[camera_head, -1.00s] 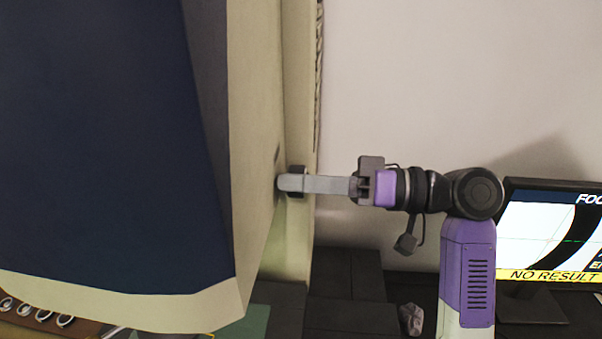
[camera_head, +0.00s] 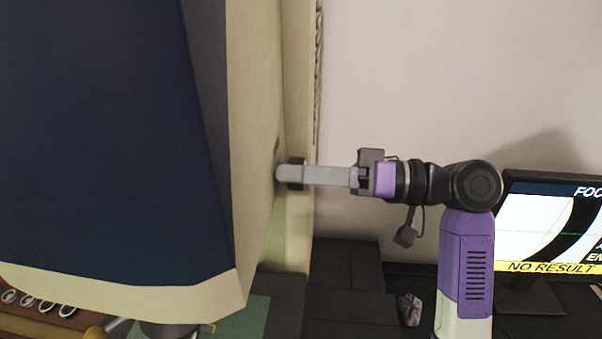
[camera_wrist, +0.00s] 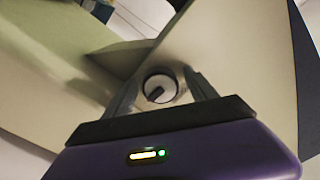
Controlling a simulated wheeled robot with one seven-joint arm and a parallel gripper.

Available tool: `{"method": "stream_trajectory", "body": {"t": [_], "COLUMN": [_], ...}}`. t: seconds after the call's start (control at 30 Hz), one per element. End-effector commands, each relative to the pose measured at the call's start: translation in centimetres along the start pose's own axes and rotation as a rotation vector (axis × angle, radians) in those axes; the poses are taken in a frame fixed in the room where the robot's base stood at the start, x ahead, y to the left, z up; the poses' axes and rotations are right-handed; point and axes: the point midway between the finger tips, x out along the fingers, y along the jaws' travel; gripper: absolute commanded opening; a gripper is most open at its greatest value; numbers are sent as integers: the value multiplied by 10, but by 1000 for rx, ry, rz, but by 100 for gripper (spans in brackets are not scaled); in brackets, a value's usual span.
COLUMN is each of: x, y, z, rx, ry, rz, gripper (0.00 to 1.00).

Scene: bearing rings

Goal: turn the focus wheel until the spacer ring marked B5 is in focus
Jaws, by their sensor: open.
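The focus wheel (camera_wrist: 160,86) is a round dark knob with a pale face and a dark pointer. It sits on the side of a cream and dark blue machine (camera_head: 255,130). In the head view the dark rim of the wheel (camera_head: 296,172) is mostly hidden behind my fingers. My gripper (camera_head: 285,173) is at the wheel. In the wrist view my gripper (camera_wrist: 160,90) is open, with one finger on each side of the wheel. I cannot tell whether the fingers touch it. The monitor (camera_head: 545,225) shows a dark curved band and the words NO RESULT.
Several rings lie in a brown tray (camera_head: 70,322) at the lower left. A green mat (camera_head: 245,318) lies under the machine. A small grey crumpled object (camera_head: 410,309) lies on the dark bench (camera_head: 345,275). The wall behind my arm is bare.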

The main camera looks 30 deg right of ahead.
Motion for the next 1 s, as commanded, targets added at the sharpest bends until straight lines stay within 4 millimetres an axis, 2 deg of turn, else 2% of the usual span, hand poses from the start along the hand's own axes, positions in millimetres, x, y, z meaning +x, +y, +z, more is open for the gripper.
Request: {"method": "stream_trajectory", "body": {"t": [0.17,0.4,0.53,0.7,1.0], "x": [-16,-55,-70,-78,-78], "y": [2,2,1,0,0], "z": [0,1,0,0,0], "rx": [-1,-1,-1,-1,0], "ry": [3,3,3,1,1], "rz": [2,3,2,1,0], "gripper": [66,66,66,66,66]}}
